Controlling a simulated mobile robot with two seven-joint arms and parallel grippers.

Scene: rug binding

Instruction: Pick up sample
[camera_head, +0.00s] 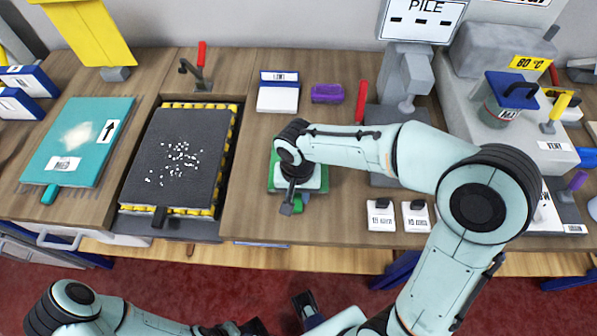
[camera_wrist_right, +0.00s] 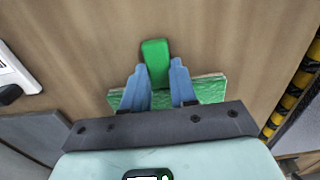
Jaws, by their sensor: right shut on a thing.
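The green sample (camera_wrist_right: 210,91) is a flat, light-edged green piece with a bright green tab (camera_wrist_right: 155,55). In the right wrist view my right gripper (camera_wrist_right: 158,67) has its two blue fingers on either side of the tab, shut on it. The sample's body is partly hidden behind the fingers and the gripper's dark bar. In the head view the sample (camera_head: 274,172) shows green around my right wrist, on the bench's middle. I cannot tell whether it touches the bench. My left arm lies low at the bottom left, and its fingers do not show clearly.
A dark grey speckled sample (camera_head: 168,150) lies on a yellow-black edged bed to the left. A teal sample (camera_head: 80,125) lies further left. Two white labelled blocks (camera_head: 381,216) stand right of my right gripper. A purple block (camera_head: 327,93) sits behind it.

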